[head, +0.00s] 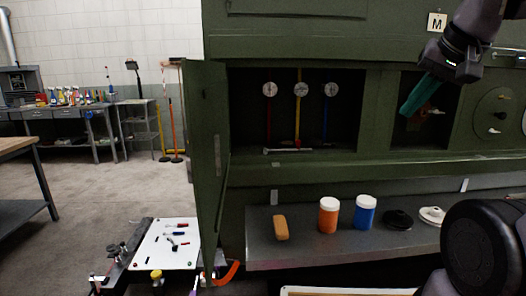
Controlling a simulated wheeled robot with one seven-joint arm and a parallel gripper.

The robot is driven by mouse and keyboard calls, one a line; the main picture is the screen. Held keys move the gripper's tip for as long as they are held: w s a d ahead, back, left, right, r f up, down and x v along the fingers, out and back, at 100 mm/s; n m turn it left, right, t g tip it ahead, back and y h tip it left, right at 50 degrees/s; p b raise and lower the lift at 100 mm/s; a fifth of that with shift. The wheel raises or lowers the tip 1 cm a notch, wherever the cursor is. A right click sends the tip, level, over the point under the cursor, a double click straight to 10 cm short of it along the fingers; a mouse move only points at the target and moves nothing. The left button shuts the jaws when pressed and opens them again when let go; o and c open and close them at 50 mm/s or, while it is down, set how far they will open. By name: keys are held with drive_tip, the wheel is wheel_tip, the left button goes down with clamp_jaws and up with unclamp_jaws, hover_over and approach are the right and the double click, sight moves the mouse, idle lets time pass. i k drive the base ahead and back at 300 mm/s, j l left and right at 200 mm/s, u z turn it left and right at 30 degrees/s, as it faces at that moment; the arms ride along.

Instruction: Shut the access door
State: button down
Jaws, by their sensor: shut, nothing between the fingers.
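The access door (207,150) is a tall green panel at the left of the fuselage wall. It stands swung open, seen nearly edge-on, with a small handle or latch on its face. Beside it is the open bay (300,110) with several round gauges and red, yellow and blue lines inside. My gripper (408,112) is at the upper right, its teal fingers shut and empty, pointing down and left in front of a smaller dark opening. It is well to the right of the door and apart from it.
A grey shelf below the bay holds a tan block (281,228), an orange jar (328,215), a blue jar (365,212) and dark and white discs. A white tool board (165,243) stands low left by the door. Floor (100,190) further left is clear.

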sight(205, 87)
drive_tip(key=j+u, duration=0.15)
drive_tip(key=j, duration=0.5)
drive_tip(key=i+j+u, duration=0.15)
drive_tip(key=j, duration=0.45)
drive_tip(key=k+l, duration=0.15)
drive_tip(key=l, duration=0.15)
drive_tip(key=k+l, duration=0.15)
drive_tip(key=l, duration=0.15)
drive_tip(key=u, duration=0.05)
